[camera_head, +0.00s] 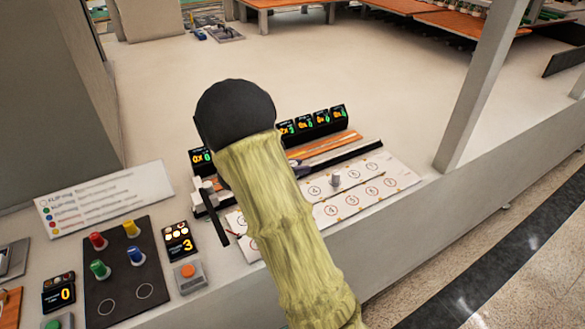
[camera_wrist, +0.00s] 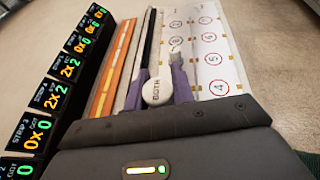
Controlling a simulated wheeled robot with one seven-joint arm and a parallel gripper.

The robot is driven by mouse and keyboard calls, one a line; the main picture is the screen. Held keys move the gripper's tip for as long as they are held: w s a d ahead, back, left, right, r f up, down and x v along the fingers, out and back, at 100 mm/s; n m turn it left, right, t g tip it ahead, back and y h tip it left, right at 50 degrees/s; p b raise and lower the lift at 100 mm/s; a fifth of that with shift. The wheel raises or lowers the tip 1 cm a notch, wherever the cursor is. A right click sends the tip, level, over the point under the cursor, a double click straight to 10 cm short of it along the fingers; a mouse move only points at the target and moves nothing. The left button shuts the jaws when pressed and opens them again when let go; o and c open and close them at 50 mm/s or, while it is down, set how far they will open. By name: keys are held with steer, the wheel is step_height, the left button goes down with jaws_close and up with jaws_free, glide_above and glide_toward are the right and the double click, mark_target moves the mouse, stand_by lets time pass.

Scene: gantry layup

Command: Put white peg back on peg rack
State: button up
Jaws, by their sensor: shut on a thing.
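In the wrist view, a small pale shape on the board (camera_wrist: 222,88) near circle 6 may be this peg (camera_wrist: 175,48). A black peg rack (camera_head: 120,275) at lower left holds red, yellow, green and blue pegs and shows two empty circles. In the wrist view, my gripper (camera_wrist: 159,80) has its purple fingers shut on a round white knob (camera_wrist: 157,92) marked "BOTH", beside the numbered board.
A row of black counters (camera_head: 315,118) stands behind an orange strip (camera_head: 330,143) and a dark rail (camera_head: 340,154). A text sign (camera_head: 105,203) and a counter reading 3 (camera_head: 180,240) are near the rack. A grey post (camera_head: 480,85) rises at right.

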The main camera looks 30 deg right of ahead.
step_height(320, 180, up, 10)
steer(key=p, duration=0.9)
steer(key=shift+p, duration=0.4)
steer(key=shift+f, duration=0.15)
